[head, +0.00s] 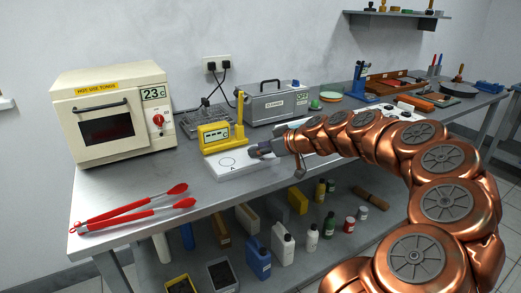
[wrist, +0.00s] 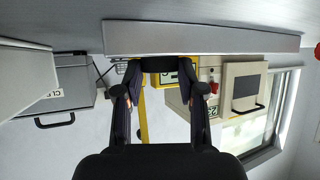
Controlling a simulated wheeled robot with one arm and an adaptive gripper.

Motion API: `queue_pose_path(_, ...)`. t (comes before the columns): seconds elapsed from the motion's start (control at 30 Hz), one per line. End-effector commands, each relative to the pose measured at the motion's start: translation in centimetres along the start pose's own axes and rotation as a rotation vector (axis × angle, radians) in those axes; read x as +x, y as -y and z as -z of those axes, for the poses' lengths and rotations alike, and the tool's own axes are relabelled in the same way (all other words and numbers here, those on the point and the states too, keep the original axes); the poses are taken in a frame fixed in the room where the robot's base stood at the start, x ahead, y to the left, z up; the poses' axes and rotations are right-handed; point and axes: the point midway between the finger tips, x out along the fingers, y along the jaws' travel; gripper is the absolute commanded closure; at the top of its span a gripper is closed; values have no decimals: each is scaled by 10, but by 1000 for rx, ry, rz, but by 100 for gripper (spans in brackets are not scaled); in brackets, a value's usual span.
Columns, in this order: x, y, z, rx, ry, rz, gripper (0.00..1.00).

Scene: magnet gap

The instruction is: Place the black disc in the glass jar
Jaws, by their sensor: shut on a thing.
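My gripper (head: 258,151) reaches in from the right, low over the right part of a white plate (head: 225,170) that has a drawn circle and the letter A. In the wrist view, which looks upside down, the fingers (wrist: 160,70) are closed on the black disc (wrist: 160,63), a dark shape seen edge-on between the tips. The disc is hard to make out in the head view. Whether it touches the plate cannot be told. I cannot make out a glass jar in either view.
A yellow gauge (head: 214,137) with a post stands just behind the plate. A cream oven (head: 110,112) and red tongs (head: 130,208) are at left; a grey cleaner box (head: 272,103) is behind. Bottles stand on the lower shelf (head: 310,250).

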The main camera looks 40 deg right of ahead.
Motion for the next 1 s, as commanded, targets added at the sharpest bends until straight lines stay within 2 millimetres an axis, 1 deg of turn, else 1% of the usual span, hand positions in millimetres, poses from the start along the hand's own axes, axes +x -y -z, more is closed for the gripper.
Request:
queue_pose_path(0.03,1,0,-2,0,0,0,97)
queue_pose_path(0.07,0,0,-1,0,0,0,59)
queue_pose_path(0.2,0,0,-1,0,0,0,44)
queue_pose_path(0.3,0,0,-1,0,0,0,36)
queue_pose_path(0.87,-2,0,3,2,3,2,36)
queue_pose_path(0.9,-8,-1,0,0,0,-2,36)
queue_pose_path(1.0,-28,-2,0,-2,-2,-5,36)
